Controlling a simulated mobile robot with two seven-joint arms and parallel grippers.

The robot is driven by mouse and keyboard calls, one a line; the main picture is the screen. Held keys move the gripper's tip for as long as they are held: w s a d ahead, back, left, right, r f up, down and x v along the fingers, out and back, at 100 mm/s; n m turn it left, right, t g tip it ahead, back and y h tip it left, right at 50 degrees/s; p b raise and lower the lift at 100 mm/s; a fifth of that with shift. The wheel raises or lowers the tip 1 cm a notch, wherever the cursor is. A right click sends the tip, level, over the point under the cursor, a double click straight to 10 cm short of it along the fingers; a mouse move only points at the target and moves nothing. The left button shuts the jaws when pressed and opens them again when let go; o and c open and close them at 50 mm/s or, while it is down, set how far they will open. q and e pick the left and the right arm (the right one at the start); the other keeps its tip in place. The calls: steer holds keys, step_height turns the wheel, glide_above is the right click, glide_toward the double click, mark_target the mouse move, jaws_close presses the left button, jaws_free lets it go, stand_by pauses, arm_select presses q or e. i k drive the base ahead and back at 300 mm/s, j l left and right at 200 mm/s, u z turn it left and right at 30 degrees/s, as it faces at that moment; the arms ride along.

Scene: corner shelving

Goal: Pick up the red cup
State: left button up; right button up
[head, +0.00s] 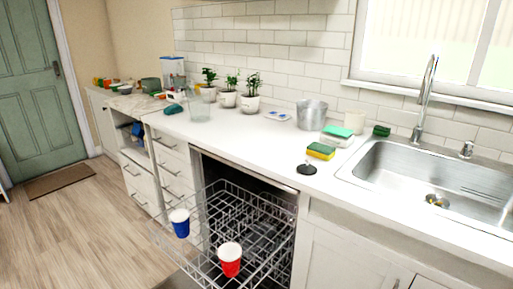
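The red cup (230,260) has a white rim and stands about upright at the front of the pulled-out dishwasher rack (213,192). A blue cup (180,223) with a white rim is to its left, near the left side of the same rack. Neither of my grippers shows in the head view, so I cannot see whether they are open or shut.
The white counter (250,140) above bears potted plants (250,93), a metal bucket (311,114), sponges (320,151) and a steel sink (435,185). An open shelf (135,150) is at the left. The wooden floor (80,220) left of the rack is clear.

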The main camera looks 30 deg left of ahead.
mark_target(229, 253)
steer(key=u, duration=1.75)
